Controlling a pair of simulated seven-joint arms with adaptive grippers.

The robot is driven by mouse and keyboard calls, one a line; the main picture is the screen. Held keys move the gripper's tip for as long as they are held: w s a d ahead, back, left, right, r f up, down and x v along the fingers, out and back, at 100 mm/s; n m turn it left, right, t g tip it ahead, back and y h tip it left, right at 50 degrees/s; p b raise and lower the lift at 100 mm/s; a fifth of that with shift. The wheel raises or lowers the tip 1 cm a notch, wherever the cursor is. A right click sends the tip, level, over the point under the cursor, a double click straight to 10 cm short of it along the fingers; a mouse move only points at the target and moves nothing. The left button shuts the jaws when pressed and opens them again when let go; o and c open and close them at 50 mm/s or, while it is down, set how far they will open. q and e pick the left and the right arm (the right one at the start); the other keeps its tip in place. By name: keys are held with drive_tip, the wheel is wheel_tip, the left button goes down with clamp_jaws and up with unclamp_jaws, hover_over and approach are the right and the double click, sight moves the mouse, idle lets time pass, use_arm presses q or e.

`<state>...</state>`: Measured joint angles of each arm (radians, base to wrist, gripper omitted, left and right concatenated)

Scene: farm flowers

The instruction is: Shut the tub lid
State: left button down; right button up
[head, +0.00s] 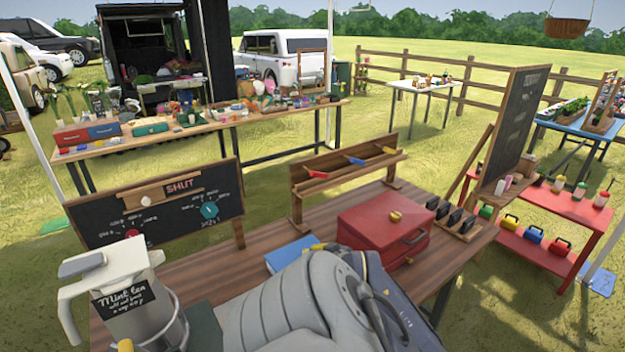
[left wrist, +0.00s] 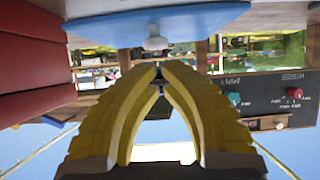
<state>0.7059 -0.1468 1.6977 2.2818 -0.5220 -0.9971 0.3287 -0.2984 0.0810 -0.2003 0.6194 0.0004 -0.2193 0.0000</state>
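A blue tub (head: 287,257) stands on the wooden table, mostly hidden behind my left arm in the head view. In the left wrist view, which is upside down, its blue curved edge (left wrist: 205,20) fills the top, with a pale grey knob (left wrist: 155,40) on it. I cannot tell from these frames how far the lid is open. My left gripper (left wrist: 158,74) has yellow fingers that meet at the tips, with nothing visible between them. The tips are close to the knob, apparently apart from it. My right gripper is not in view.
A red box (head: 385,228) with a gold knob stands right of the tub. A pitcher labelled mint tea (head: 125,290) is at the front left. A chalkboard sign (head: 160,207) and a wooden rack (head: 345,172) line the back edge. Bare table lies left of the tub.

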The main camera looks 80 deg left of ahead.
use_arm(q)
drive_tip(key=v, duration=0.7)
drive_tip(key=shift+d, duration=0.2)
drive_tip(key=x, duration=0.7)
drive_tip(key=shift+a, duration=0.2)
drive_tip(key=shift+a+r, duration=0.1)
drive_tip(key=shift+s+a+r, duration=0.15)
drive_tip(key=shift+r, duration=0.2)
